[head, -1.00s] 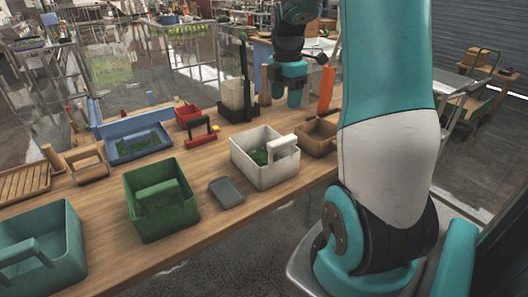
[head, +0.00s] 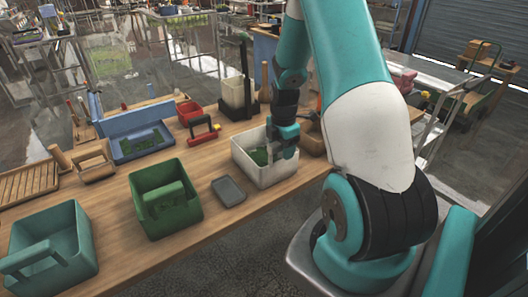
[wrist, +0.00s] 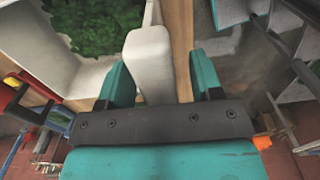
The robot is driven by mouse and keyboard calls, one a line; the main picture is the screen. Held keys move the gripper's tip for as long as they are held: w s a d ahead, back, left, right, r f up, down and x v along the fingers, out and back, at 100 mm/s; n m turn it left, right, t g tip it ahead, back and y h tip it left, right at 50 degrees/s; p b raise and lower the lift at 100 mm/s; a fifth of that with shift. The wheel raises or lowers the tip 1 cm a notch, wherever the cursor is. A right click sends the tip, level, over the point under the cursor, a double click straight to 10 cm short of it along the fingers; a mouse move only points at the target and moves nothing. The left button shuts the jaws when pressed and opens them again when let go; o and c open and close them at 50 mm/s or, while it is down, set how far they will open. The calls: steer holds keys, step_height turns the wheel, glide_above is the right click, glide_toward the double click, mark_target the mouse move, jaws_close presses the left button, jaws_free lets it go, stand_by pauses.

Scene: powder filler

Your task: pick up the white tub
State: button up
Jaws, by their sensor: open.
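The white tub (head: 250,171) stands on the wooden table in the head view, with green bits (head: 259,156) inside. My gripper (head: 284,150) is at the tub's right side, pointing down, and hides the handle there. In the wrist view the tub's wall (wrist: 40,45) and green contents (wrist: 85,22) are at the upper left. The tub's white handle (wrist: 147,60) reaches in between the two teal fingers of my gripper (wrist: 163,80). The fingers are apart, with a gap on the handle's right; the handle is nearer the left finger.
A grey lidded box (head: 229,190) lies left of the tub, and a green tub (head: 172,225) stands farther left. A brown box (head: 312,140) is close on the right. A red-handled carrier (head: 204,133) and a white container (head: 237,97) stand behind.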

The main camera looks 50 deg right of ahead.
steer(key=shift+f, duration=0.45)
steer(key=shift+c, duration=0.4)
jaws_close()
steer(key=shift+r, duration=0.1)
